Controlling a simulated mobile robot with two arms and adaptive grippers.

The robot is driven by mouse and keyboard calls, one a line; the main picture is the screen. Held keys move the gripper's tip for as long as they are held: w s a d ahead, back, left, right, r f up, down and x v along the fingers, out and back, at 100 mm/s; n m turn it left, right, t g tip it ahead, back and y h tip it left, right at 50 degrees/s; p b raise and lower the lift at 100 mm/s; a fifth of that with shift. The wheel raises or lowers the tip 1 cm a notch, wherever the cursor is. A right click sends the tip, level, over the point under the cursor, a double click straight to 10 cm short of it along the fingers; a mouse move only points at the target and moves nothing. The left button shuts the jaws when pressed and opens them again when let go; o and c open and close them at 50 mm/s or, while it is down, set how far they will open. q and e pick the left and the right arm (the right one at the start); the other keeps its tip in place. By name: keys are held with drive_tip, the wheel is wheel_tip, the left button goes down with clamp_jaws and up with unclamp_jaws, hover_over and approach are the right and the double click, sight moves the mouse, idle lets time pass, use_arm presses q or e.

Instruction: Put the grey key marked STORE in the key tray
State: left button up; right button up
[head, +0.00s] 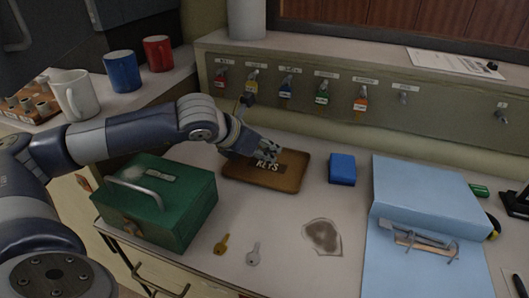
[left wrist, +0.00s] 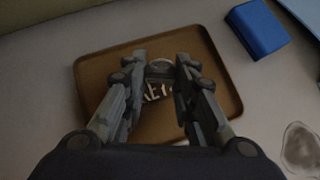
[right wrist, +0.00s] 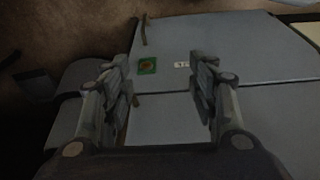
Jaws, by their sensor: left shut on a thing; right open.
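The brown key tray (head: 291,178) with KEYS lettering lies on the desk, and it also fills the middle of the left wrist view (left wrist: 220,62). My left gripper (head: 270,153) is above the tray, its fingers shut on a small grey thing (left wrist: 160,68), which looks like the grey key. Its marking is not readable, and the fingers hide most of it. My right gripper (right wrist: 168,92) is open and empty in the right wrist view, over grey panels; it does not show in the head view.
A brass key (head: 222,243) and another grey key (head: 254,254) lie on the desk in front. A green cash box (head: 165,210) stands left of the tray. A blue box (head: 342,169) and blue binder (head: 410,190) are to the right. Tagged keys hang on the rear panel (head: 440,125).

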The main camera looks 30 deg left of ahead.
use_arm(q)
drive_tip(key=shift+f, duration=0.25)
use_arm(e)
drive_tip(key=shift+r, duration=0.15)
use_arm(q)
drive_tip(key=shift+f, duration=0.1)
drive_tip(key=o, duration=0.9)
drive_tip(key=shift+o, duration=0.2)
use_arm(e)
drive_tip(key=shift+r, duration=0.45)
